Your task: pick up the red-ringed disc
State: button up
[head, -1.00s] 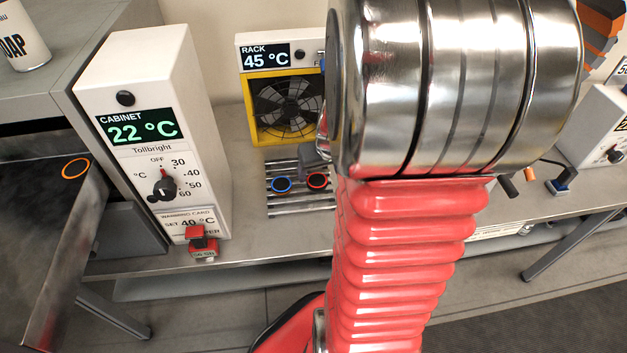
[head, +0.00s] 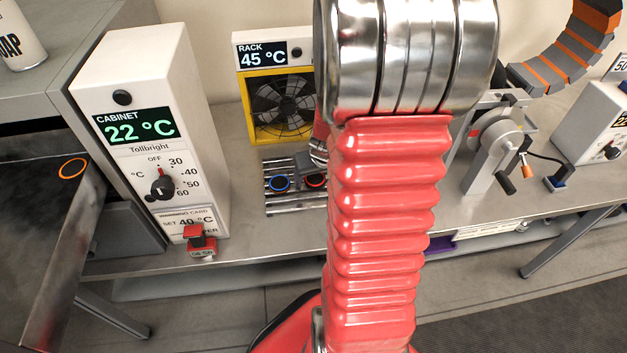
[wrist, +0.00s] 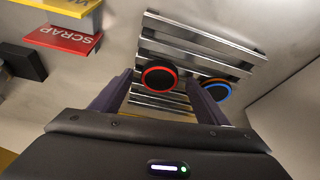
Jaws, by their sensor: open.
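The red-ringed disc (wrist: 159,77) is black with a red rim and lies on the slatted metal rack. In the head view the red-ringed disc (head: 315,180) is partly covered by my arm. The right finger overlaps the blue-ringed disc. I cannot tell the height of the fingers above the rack.
A yellow fan unit (head: 250,97) stands behind the rack, and a white cabinet controller (head: 152,105) stands to its left. An orange-ringed disc (head: 72,168) lies in the open cabinet at far left. A red SCRAP sign (wrist: 62,38) is near the rack. A clamp device (head: 492,150) stands at right.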

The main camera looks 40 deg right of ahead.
aim_at(316, 181)
jog(key=shift+c, duration=0.6)
jog(key=c, duration=1)
jog(key=shift+r, duration=0.1)
notch_tip(316, 181, up, 10)
dwell(0.7)
